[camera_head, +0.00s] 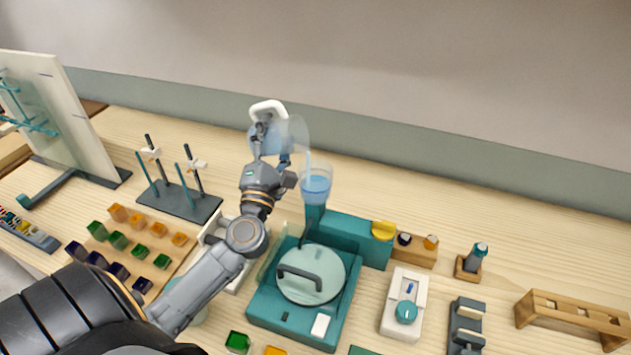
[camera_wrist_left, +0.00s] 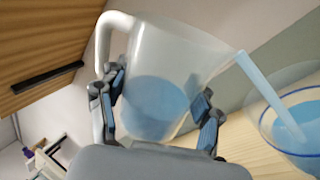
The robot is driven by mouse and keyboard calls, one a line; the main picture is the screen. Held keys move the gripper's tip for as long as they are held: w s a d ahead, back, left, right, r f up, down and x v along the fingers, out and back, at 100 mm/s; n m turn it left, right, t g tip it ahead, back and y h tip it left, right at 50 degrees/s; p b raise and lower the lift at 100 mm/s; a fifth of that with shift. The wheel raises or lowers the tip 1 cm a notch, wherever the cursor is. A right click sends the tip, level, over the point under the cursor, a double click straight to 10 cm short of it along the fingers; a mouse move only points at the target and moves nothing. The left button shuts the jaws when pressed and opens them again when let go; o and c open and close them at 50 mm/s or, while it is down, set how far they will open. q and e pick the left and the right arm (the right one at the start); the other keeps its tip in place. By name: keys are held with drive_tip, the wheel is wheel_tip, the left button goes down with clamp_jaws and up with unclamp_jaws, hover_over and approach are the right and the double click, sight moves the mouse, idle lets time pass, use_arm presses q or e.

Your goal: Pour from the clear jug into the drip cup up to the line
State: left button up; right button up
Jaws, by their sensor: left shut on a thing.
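The clear jug (camera_head: 294,130) has a white handle and is tilted to the right above the drip cup. In the left wrist view, the jug (camera_wrist_left: 185,62) holds blue liquid, and a blue stream runs from its spout into the drip cup (camera_wrist_left: 268,128). My left gripper (camera_head: 271,156) is shut on the jug, with a finger on each side of its body in the left wrist view (camera_wrist_left: 157,118). The drip cup (camera_head: 317,171) stands on the teal machine and has blue liquid in it. My right gripper is not in view.
The teal machine (camera_head: 262,304) has a round lid with a dark handle. A dark rod stand (camera_head: 178,203) and rows of coloured blocks are at the left. A white dial box (camera_head: 394,320), a small bottle (camera_head: 476,255) and a wooden rack (camera_head: 572,317) are at the right.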

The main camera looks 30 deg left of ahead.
use_arm(q)
drive_tip(key=shift+r, duration=0.15)
drive_tip(key=shift+m+p, duration=0.3)
drive_tip(key=shift+m, duration=0.1)
drive_tip(key=shift+r, duration=0.15)
idle(0.6)
drive_tip(key=shift+d+r+m+t+h, duration=0.1)
drive_tip(key=shift+m+t+h, duration=0.2)
drive_tip(key=shift+p, duration=0.3)
